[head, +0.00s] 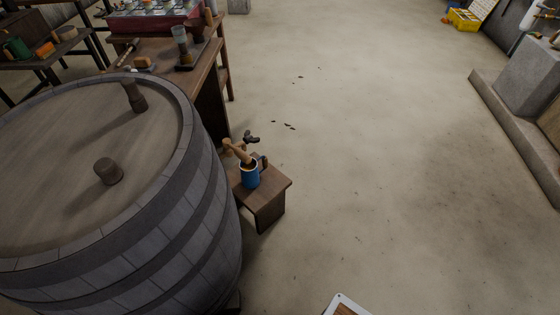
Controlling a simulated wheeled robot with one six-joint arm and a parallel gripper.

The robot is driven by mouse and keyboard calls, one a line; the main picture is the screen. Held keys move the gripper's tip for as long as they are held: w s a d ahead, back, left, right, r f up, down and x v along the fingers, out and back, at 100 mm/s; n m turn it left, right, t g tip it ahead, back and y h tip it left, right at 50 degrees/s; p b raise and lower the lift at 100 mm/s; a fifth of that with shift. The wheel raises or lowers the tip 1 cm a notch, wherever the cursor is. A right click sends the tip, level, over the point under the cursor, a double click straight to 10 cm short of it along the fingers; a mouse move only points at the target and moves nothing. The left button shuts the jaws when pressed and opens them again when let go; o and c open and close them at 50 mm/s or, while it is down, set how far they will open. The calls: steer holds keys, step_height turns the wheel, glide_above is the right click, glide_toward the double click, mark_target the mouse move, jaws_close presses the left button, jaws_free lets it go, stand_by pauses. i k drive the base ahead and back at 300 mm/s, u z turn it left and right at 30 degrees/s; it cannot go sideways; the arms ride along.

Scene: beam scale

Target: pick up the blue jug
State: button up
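The blue jug (250,177) stands upright on a small dark wooden stool (268,199) just right of a large barrel. Its dark handle is on the right side. A wooden tap (237,150) reaches from the barrel side and overlaps the jug's mouth in this view, so the inside is mostly hidden. My gripper is not in view.
The large barrel (190,225) fills the left, close to the jug. A wooden table (208,80) with tools and a red box stands behind it. A stone ledge (515,130) runs along the right. The floor (380,150) between is clear.

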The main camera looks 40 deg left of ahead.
mark_target(250, 173)
steer(key=u, duration=0.05)
steer(key=i, duration=0.75)
steer(key=u, duration=0.7)
steer(key=i, duration=0.55)
steer(key=u, duration=0.5)
